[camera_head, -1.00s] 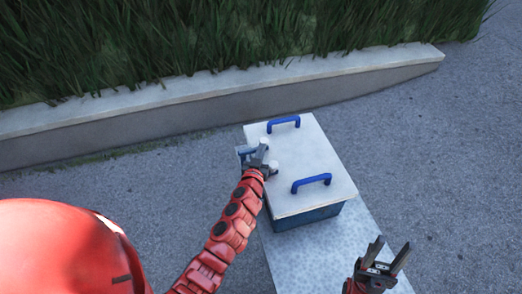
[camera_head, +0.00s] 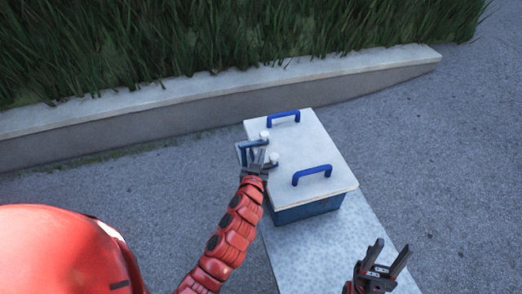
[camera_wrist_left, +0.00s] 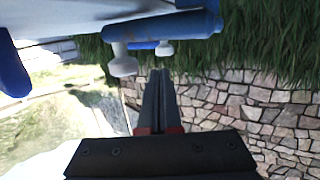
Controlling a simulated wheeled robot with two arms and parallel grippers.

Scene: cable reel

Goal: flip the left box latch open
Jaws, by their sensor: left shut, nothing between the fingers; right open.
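The box is blue with a white lid (camera_head: 318,150) and stands on a pale speckled bench. The left latch (camera_head: 243,153) is a blue bar at the lid's left edge, with white knobs (camera_head: 264,135) beside it. In the left wrist view a blue bar (camera_wrist_left: 165,28) with white knobs (camera_wrist_left: 122,62) crosses the top. My left gripper (camera_head: 262,157) is shut and empty beside the latch; its fingers (camera_wrist_left: 159,75) point towards the knobs in the wrist view. Contact cannot be told.
Two blue handles (camera_head: 283,117) (camera_head: 312,174) stand up from the lid. The bench top (camera_head: 325,250) is bare in front of the box. A low wall (camera_head: 180,115) with tall grass runs behind. Grey pavement lies around.

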